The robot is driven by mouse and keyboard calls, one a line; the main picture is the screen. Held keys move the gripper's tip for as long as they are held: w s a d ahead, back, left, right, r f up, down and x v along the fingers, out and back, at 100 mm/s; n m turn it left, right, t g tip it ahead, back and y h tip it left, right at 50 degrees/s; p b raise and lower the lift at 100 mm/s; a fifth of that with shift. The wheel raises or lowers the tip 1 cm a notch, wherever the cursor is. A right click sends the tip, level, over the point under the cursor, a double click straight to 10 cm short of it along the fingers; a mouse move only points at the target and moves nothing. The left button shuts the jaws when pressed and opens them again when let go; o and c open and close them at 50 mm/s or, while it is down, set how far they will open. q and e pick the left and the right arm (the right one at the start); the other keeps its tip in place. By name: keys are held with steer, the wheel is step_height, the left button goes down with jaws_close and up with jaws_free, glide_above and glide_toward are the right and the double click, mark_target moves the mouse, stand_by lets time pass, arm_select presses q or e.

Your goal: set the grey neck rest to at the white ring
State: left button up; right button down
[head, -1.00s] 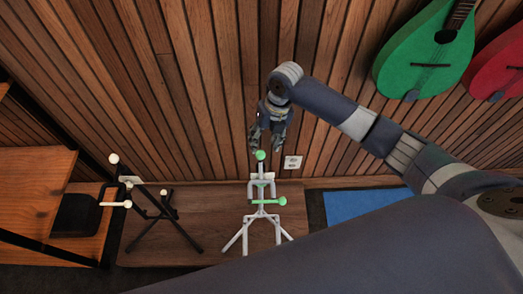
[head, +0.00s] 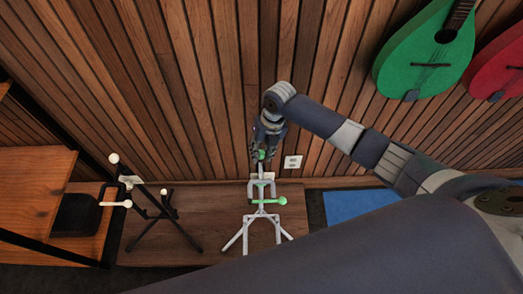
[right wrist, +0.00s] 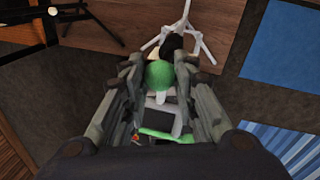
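The light grey stand (head: 264,216) stands on a low wooden platform, with a green ball knob (head: 261,155) at its top and a green side knob (head: 282,201) lower down. Its grey U-shaped neck rest (head: 251,188) is near the top. I cannot make out a white ring. My right gripper (head: 262,149) is at the top knob. In the right wrist view the green ball (right wrist: 160,74) sits between the open fingers (right wrist: 158,68), with a small gap appearing on each side. My left gripper is not in view.
A black stand (head: 160,215) with white knobs is to the left on the platform (head: 190,245). A wooden shelf (head: 35,190) is further left. Green (head: 425,50) and red (head: 500,65) instruments hang on the slatted wall. A blue panel (head: 358,205) lies to the right.

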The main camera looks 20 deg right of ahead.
step_height(320, 180, up, 18)
steer(key=p, duration=1.3)
steer(key=shift+p, duration=0.3)
steer(key=shift+w+r, duration=0.1)
steer(key=c, duration=1.3)
jaws_free()
steer(key=r, duration=0.4)
steer(key=d+r, duration=0.1)
steer(key=r, duration=0.2)
steer(key=d+r, duration=0.1)
steer(key=r, duration=0.3)
steer(key=shift+d+r, duration=0.2)
steer(key=shift+r, duration=0.15)
